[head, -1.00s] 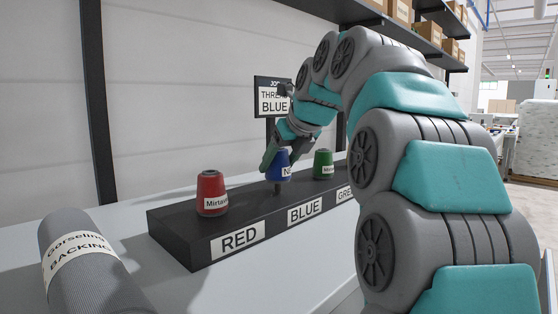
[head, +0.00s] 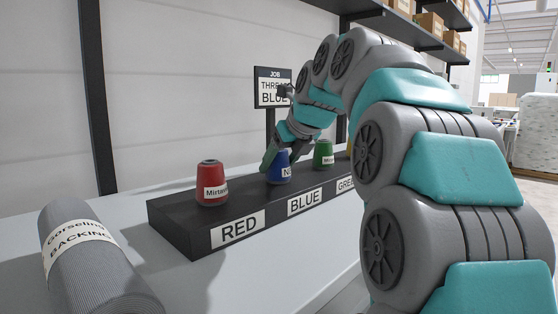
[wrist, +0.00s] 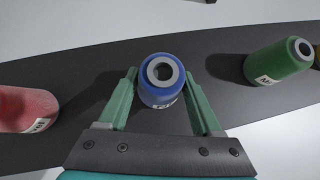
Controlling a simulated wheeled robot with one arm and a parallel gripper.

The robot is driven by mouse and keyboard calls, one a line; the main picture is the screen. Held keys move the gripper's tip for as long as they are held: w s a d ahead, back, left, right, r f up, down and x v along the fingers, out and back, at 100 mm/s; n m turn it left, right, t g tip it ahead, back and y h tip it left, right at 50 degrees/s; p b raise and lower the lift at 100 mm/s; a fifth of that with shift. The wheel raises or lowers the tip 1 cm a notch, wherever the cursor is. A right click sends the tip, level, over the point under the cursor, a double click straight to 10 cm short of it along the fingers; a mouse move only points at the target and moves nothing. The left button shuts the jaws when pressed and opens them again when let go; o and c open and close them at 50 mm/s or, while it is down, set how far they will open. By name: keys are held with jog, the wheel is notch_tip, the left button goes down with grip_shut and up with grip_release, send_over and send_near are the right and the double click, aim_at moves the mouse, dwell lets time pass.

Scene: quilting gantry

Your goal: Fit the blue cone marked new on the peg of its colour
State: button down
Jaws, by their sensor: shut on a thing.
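The blue cone (head: 279,172), its label partly showing "NE", stands upright at the BLUE place of the black peg rack (head: 180,235). Its base is down at the rack's top, and no peg shows below it. In the wrist view the blue cone (wrist: 160,92) is seen from above with its grey top ring and dark hole. My gripper (wrist: 161,77) is shut on it, one green finger on each side. The blue peg is hidden by the cone.
A red cone (head: 211,183) stands left on the rack and a green cone (head: 323,155) right, with a yellow thing (head: 349,149) beyond. A job sign (head: 272,87) reading THREAD BLUE stands behind. A grey backing roll (head: 90,265) lies on the table at front left.

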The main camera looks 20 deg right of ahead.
aim_at(284, 154)
grip_release()
jog(key=v, duration=0.7)
jog(key=shift+r, duration=0.15)
jog(key=shift+s+r, duration=0.2)
jog(key=shift+s, duration=0.1)
dwell(0.4)
